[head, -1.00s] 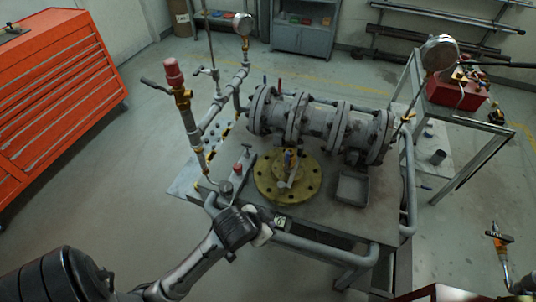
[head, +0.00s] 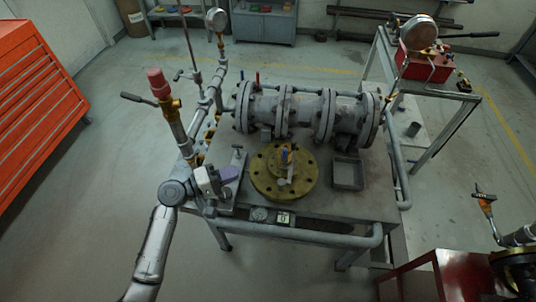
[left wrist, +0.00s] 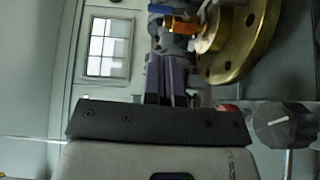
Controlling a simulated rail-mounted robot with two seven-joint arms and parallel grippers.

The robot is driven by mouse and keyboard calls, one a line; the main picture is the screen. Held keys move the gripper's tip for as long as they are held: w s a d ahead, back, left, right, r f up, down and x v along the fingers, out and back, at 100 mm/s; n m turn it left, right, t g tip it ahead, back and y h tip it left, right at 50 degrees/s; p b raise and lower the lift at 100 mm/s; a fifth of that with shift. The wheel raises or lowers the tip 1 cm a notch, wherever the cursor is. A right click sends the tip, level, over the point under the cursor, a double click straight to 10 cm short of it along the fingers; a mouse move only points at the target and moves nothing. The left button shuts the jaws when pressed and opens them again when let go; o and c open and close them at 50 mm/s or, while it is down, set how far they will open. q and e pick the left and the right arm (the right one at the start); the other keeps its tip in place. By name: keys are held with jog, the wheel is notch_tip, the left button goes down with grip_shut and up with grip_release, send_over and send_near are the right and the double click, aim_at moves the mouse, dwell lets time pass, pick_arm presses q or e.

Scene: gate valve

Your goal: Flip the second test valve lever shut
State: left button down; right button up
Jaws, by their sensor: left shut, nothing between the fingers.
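A red lever (head: 257,78) stands up at the left end of the grey flanged pipe body (head: 305,112). A small blue handle (head: 284,154) sits on top of the yellow-brass round flange (head: 262,184) on the bench. I cannot tell which lever is the second test valve's. My left gripper (head: 232,172) is shut and empty, above the bench's left front part, left of the brass flange and apart from it. In the left wrist view its dark fingers (left wrist: 165,65) point toward a blue lever (left wrist: 160,9) and an orange part (left wrist: 181,26), with the brass flange at right. My right gripper is not in view.
A red-capped vertical fitting (head: 158,82) with a side handle stands left, close to my left gripper. A gauge (head: 216,18) rises behind it. An open grey tray (head: 347,174) lies right of the flange. A red cabinet (head: 30,100) is at far left.

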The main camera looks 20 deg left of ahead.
aim_at(284, 157)
pick_arm(q)
jog(key=shift+w+n, duration=0.15)
jog(key=shift+n, duration=0.35)
jog(key=shift+a, duration=0.1)
jog(key=x, duration=1.4)
jog(key=shift+r, duration=0.1)
